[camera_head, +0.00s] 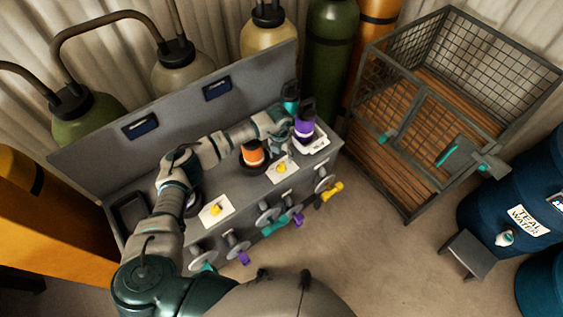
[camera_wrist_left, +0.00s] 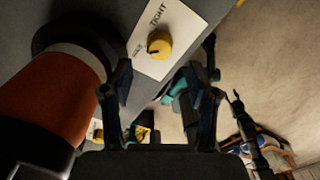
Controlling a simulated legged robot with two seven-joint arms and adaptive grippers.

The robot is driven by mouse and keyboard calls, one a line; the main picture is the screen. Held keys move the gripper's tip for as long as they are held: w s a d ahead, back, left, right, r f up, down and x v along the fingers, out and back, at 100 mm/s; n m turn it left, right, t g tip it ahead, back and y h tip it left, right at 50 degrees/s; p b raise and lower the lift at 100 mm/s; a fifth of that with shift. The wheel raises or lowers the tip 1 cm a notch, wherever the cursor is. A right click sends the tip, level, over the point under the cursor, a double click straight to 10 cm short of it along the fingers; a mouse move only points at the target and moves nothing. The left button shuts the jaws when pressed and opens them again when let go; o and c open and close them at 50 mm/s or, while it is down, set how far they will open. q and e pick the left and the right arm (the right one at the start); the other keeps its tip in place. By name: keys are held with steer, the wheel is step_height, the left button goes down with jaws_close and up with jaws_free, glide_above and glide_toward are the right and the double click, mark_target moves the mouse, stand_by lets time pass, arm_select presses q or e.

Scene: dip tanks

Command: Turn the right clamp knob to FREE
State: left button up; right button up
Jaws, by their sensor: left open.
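The right clamp knob (camera_head: 282,168) is yellow on a white plate on the grey bench, beside an orange cylinder (camera_head: 254,153). In the left wrist view the yellow knob (camera_wrist_left: 159,45) shows close up, with "TIGHT" printed above it and a smaller, unreadable word at its left. A dark mark lies on the knob's left side. My left gripper (camera_wrist_left: 160,95) is open, its fingers apart, and the knob appears beyond the fingertips, not gripped. In the head view my left arm reaches across the bench to the purple cylinder (camera_head: 305,127); its fingers are hard to make out.
Another yellow knob (camera_head: 215,209) sits on a plate farther left. Handwheels with coloured handles line the bench front (camera_head: 268,212). The orange cylinder (camera_wrist_left: 50,100) stands close to my left gripper.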

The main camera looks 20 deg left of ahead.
mark_target(281, 165)
arm_select(q)
step_height(281, 165, up, 5)
steer(key=shift+r, duration=0.2)
stand_by(0.6)
